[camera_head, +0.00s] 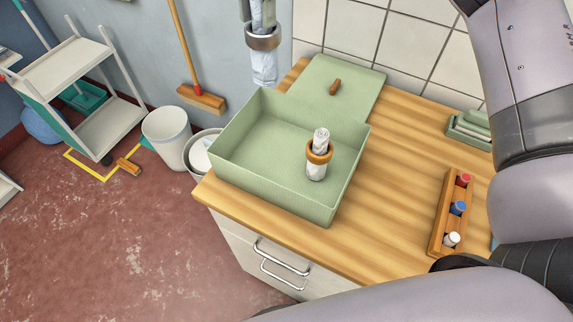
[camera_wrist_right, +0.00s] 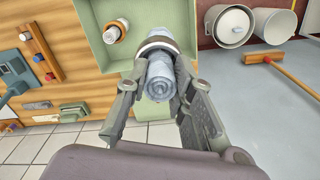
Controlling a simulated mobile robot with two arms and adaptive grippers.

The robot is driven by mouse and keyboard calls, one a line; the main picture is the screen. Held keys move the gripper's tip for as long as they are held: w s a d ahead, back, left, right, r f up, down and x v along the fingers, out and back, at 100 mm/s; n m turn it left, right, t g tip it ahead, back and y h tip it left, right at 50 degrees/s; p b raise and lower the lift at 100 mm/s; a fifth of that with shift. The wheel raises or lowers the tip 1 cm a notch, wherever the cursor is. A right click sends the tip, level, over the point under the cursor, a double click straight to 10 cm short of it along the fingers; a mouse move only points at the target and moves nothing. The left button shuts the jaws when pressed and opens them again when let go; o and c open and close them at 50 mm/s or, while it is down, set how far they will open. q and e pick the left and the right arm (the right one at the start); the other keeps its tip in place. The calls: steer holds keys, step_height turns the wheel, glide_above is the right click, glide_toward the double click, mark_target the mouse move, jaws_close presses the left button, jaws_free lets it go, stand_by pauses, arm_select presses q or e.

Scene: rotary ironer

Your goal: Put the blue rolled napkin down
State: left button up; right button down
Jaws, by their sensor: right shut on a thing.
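A pale blue-grey rolled napkin (camera_head: 264,68) with a metallic-looking ring (camera_head: 262,38) hangs upright at the top of the head view. My right gripper (camera_head: 258,10) is shut on its upper part; the fingers also show around the napkin (camera_wrist_right: 160,78) in the right wrist view (camera_wrist_right: 164,88). In the head view it appears behind the back left edge of the open green box (camera_head: 235,175); its height above the counter is unclear. A white rolled napkin (camera_head: 317,170) with a wooden ring (camera_head: 319,152) stands inside the box. My left gripper is not in view.
The green lid (camera_head: 350,85) with a wooden knob lies behind the box. A wooden rack (camera_head: 444,215) with three coloured caps stands at the right of the wooden counter (camera_head: 400,170). White bins (camera_head: 167,135) and a broom (camera_head: 202,98) stand at the left. Much of the box floor is clear.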

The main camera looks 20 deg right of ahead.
mark_target(256, 28)
steer(key=f+b, duration=0.1)
steer(key=f, duration=0.1)
steer(key=w+f+b, duration=0.1)
steer(key=shift+a+f+b, duration=0.25)
steer(key=shift+a+b, duration=0.05)
steer(key=shift+a, duration=0.1)
steer(key=shift+s+f, duration=0.1)
steer(key=shift+f, duration=0.15)
arm_select(q)
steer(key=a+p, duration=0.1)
steer(key=p, duration=0.2)
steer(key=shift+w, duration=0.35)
arm_select(e)
step_height(256, 28, down, 19)
steer(key=shift+f, duration=0.2)
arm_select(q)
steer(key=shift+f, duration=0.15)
arm_select(e)
steer(key=shift+f, duration=0.1)
steer(key=shift+f, duration=0.1)
steer(key=c, duration=1.4)
jaws_free()
